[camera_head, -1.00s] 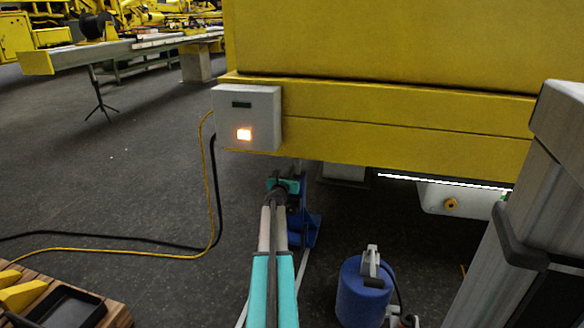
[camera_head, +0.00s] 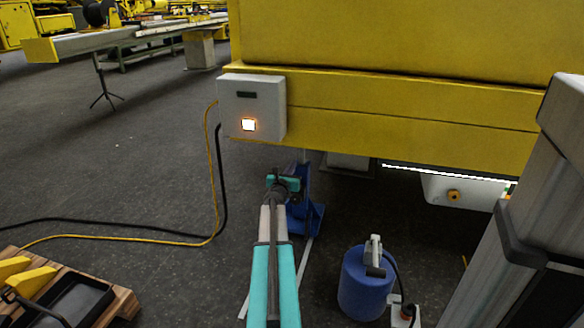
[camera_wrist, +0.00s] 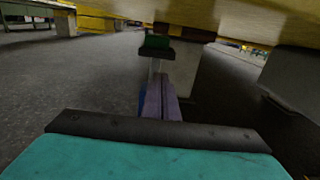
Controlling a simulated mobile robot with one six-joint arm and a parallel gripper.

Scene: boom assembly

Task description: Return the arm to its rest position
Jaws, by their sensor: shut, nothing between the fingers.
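My arm reaches forward from the bottom middle of the head view, with teal and pale links. My gripper (camera_head: 288,184) is at its far end, small and dark with teal parts; it is shut and empty. It is low, below the yellow boom (camera_head: 400,130) and close to a blue stand (camera_head: 311,215); whether they touch cannot be told. In the wrist view a teal body with a black edge fills the bottom.
A grey box (camera_head: 265,92) with a lit button is on the boom's left end. A blue canister (camera_head: 362,285) stands right of my arm. A pallet (camera_head: 122,303) with a black tray is at lower left. Cables cross the floor; open floor lies left.

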